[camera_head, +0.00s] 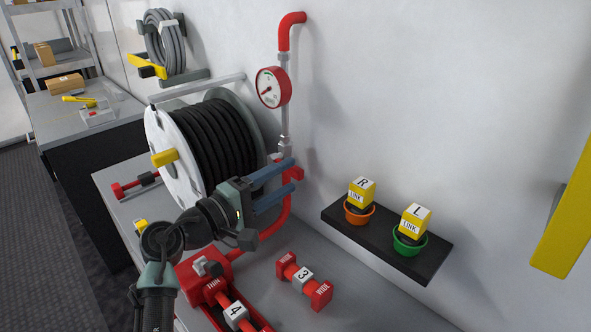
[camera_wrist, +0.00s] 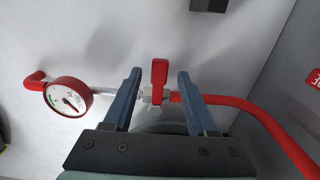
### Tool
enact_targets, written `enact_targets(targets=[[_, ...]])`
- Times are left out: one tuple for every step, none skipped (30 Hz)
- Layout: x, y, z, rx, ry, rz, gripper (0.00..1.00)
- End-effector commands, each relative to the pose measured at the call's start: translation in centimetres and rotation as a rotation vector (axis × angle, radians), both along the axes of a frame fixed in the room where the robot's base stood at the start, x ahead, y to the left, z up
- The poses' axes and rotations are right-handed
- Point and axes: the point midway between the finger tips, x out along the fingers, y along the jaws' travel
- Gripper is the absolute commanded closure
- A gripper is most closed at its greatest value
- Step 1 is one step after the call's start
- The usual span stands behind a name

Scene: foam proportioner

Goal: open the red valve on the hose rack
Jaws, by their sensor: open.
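The red valve handle (camera_wrist: 159,73) sits on a metal fitting in the pipe beside the hose reel. In the wrist view it stands crosswise to the pipe, between my two blue fingers. In the head view part of the red handle (camera_head: 298,173) shows at my fingertips, and the rest is hidden by the fingers. My gripper (camera_head: 292,174) is open, with one finger on each side of the handle. In the wrist view, gaps show between my gripper (camera_wrist: 160,82) fingers and the handle, so it is not gripped.
A red gauge (camera_head: 273,87) is on the pipe above the valve. The hose reel (camera_head: 215,150) stands close left of my gripper. A black shelf (camera_head: 380,242) with two yellow blocks in cups is at right. Red-and-white pieces (camera_head: 303,278) lie on the bench below.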

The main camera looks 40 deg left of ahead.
Motion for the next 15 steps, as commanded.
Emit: enact_targets(targets=[[0.9,-0.1,0.1,0.000,0.001,-0.001,0.43],[1.3,-0.1,0.0,0.001,0.002,-0.001,0.43],[1.8,-0.2,0.0,0.000,0.001,-0.001,0.43],[2.2,-0.2,0.1,0.001,0.000,-0.001,0.43],[2.4,-0.2,0.0,0.000,0.000,-0.001,0.43],[2.7,-0.2,0.0,0.000,0.000,0.000,0.43],[2.9,-0.2,0.0,0.000,0.000,0.000,0.43],[3.1,-0.2,0.0,0.001,0.000,0.000,0.43],[3.2,-0.3,0.0,0.001,0.000,0.000,0.43],[3.3,-0.3,0.0,0.001,0.000,0.000,0.43],[3.4,-0.3,0.0,0.001,0.000,0.000,0.43],[3.4,-0.3,0.0,0.001,0.000,0.000,0.43],[3.4,-0.3,0.0,0.001,0.000,0.001,0.43],[3.4,-0.3,0.0,0.001,0.000,0.001,0.43],[3.4,-0.3,0.0,0.001,0.000,0.001,0.43]])
